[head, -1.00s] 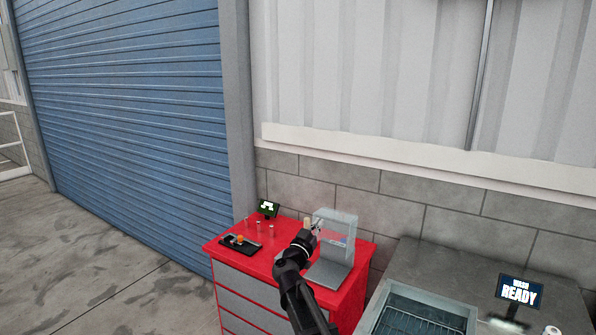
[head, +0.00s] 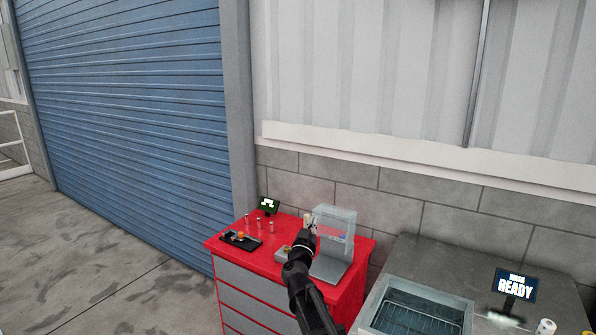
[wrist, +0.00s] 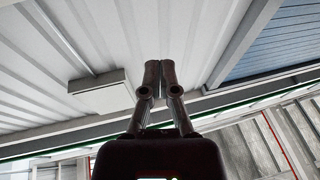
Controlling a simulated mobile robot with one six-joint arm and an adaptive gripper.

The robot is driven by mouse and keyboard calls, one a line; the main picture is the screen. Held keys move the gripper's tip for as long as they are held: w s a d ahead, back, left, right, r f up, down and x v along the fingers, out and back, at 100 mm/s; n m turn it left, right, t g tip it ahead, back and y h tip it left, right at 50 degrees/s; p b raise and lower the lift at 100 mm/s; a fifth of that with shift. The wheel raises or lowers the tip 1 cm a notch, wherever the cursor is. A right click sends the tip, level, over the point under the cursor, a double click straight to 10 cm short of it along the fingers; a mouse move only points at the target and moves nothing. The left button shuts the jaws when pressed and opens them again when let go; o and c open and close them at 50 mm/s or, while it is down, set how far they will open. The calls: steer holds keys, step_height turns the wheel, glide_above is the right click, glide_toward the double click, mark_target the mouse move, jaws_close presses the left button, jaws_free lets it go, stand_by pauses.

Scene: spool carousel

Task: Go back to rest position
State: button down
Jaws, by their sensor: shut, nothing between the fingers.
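My gripper (wrist: 160,80) is shut and empty in the wrist view, its two dark fingers side by side and pointing up toward the ceiling. In the head view my gripper (head: 312,229) is at the upper end of my dark arm, in front of the clear box on the red cabinet (head: 336,300). Whether it touches anything there is too small to tell.
A clear box device (head: 340,222) stands on the red cabinet. A black tray (head: 241,240), several small spools (head: 259,224) and a small screen (head: 268,205) are to its left. A wash basin (head: 455,314) with a "READY" screen (head: 516,284) is at right. Floor at left is clear.

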steer(key=s+f+n+g+y+b, duration=0.1)
steer(key=s+f+n+g+y, duration=0.4)
steer(key=f, duration=0.4)
steer(key=s+f+n+g+y+b, duration=0.1)
steer(key=s+f+n+g+y, duration=0.25)
steer(key=f+g+y, duration=0.35)
steer(key=s+d+f+m+g+h, duration=0.1)
steer(key=s+d+f+g, duration=0.1)
steer(key=s+d+f, duration=0.2)
steer(key=s+d+f+m+g+h+b, duration=0.1)
steer(key=s+d+f+m+g+h, duration=0.1)
steer(key=s, duration=0.8)
steer(key=s+d+f+m+g+h, duration=0.2)
steer(key=s+d+f+g, duration=0.2)
steer(key=s+d+f, duration=0.1)
steer(key=shift+s+d+f+b, duration=0.35)
steer(key=shift+s+d, duration=0.45)
steer(key=shift+s, duration=0.2)
